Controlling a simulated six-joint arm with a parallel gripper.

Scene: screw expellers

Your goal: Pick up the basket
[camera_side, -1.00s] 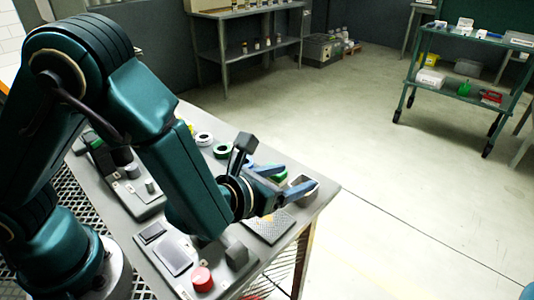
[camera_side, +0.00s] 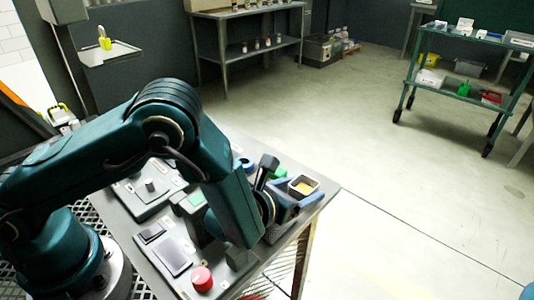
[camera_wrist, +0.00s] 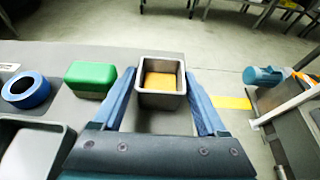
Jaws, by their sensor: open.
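The basket (camera_wrist: 160,101) is a small square grey metal box with an orange-yellow inside. It also shows in the side view (camera_side: 314,184), near the far right corner of the grey workbench. My gripper (camera_wrist: 160,76) is open, its two blue fingers lying along the left and right sides of the basket. The right finger looks very near the wall; I cannot tell whether either finger touches it. In the side view, my gripper (camera_side: 299,198) is low at the bench corner, and its fingers partly hide the basket.
A green block (camera_wrist: 91,78) lies just left of the left finger. A blue ring (camera_wrist: 26,91) and a grey tray (camera_wrist: 31,150) lie farther left. A red button (camera_side: 202,279) stands on a control panel at the bench's near edge. Open floor lies beyond the bench.

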